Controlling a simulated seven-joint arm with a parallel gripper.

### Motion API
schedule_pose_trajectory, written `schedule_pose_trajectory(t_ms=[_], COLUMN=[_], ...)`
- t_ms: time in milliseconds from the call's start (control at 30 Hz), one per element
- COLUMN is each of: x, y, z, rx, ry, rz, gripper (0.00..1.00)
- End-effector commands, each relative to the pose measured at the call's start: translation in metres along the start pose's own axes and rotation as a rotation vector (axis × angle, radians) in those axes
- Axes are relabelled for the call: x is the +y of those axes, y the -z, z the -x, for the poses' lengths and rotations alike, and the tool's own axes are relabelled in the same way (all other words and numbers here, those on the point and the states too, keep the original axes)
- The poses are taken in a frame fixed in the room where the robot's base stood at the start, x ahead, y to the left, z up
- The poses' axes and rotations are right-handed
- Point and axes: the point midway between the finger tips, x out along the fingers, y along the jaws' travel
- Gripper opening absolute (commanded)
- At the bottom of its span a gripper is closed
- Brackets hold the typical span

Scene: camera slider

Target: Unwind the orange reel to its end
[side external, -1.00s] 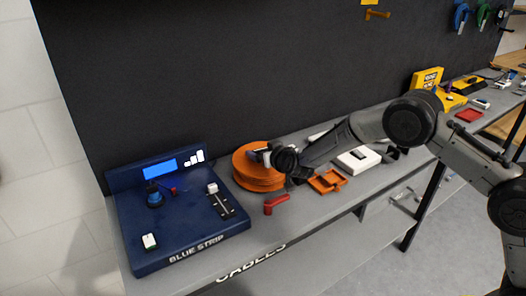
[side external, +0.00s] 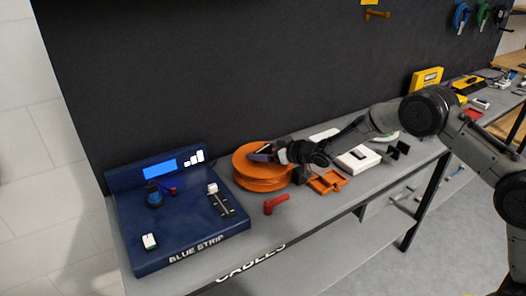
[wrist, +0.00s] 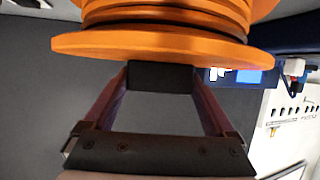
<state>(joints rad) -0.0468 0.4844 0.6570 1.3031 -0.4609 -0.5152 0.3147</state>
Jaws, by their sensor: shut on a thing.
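The orange reel (side external: 262,182) lies flat on the grey bench, just right of the blue console. My gripper (side external: 265,152) reaches in from the right over its top. In the wrist view, the reel (wrist: 165,45) fills the top, with its broad flange and stacked rims showing. There my gripper (wrist: 163,77) has both fingers coming together at a dark block by the flange. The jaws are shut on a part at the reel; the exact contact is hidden.
The blue console (side external: 190,222) with a lit screen stands left of the reel. A red handle-shaped piece (side external: 276,204) lies in front. An orange tray (side external: 328,182) and a white box (side external: 357,159) lie to the right. A dark wall (side external: 250,70) rises behind.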

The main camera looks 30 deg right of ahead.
Motion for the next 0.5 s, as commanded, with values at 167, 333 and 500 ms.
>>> schedule_pose_trajectory(t_ms=[167, 333, 500], x=[0.0023, 0.0025, 0.0029], y=[-0.0002, 0.0005, 0.0004], z=[-0.0002, -0.0003, -0.0006], rx=[0.000, 0.002, 0.002], ry=[0.087, 0.179, 0.279], rz=[0.036, 0.075, 0.115], gripper=[0.00, 0.00, 0.00])
